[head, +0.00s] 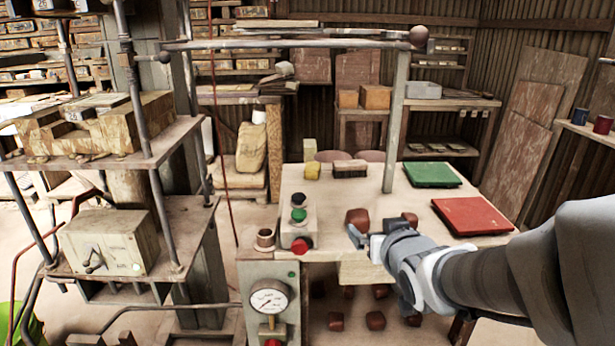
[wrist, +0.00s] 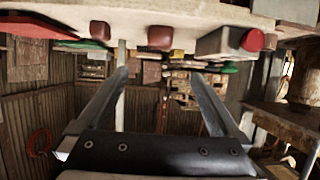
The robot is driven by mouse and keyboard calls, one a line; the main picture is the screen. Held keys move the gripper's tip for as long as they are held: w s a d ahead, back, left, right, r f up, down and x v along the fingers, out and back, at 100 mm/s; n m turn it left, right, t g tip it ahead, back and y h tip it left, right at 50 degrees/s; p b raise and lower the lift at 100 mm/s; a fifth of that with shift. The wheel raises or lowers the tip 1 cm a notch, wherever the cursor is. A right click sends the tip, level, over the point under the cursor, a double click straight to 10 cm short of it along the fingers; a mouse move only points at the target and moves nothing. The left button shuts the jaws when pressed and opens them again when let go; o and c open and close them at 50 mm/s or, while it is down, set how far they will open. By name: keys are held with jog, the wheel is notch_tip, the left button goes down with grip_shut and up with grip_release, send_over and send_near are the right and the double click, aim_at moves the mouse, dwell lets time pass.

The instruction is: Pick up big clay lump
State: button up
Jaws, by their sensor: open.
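The big clay lump (head: 358,220) is reddish brown and sits on the pale worktable near its front edge. My gripper (head: 364,236) is open and empty, just in front of it in the head view and partly overlapping its lower edge. A smaller brown lump (head: 409,219) lies to its right, behind my wrist. The wrist view is turned over, with the table along the top. There the big lump (wrist: 160,37) shows beyond the open fingertips (wrist: 160,73), roughly centred between them, with a gap. The smaller lump (wrist: 100,30) is left of it.
A control box with a red button (head: 302,244) stands left of the lumps. A red board (head: 472,216) and green board (head: 432,175) lie at right. A brush (head: 350,169) and yellow sponge (head: 312,171) are behind. A grey post (head: 396,125) rises from the table. More lumps (head: 375,320) lie below.

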aim_at(357, 225)
jog(key=p+x, duration=0.1)
jog(key=x, duration=0.4)
jog(key=p+x, duration=0.2)
jog(key=x, duration=0.3)
jog(key=p+x, duration=0.1)
jog(key=x, duration=0.4)
jog(key=shift+s+f+p, duration=0.15)
jog(key=shift+f+p, duration=0.1)
jog(key=shift+p, duration=0.15)
jog(key=shift+w+f, duration=0.1)
jog(key=shift+w, duration=0.45)
grip_shut()
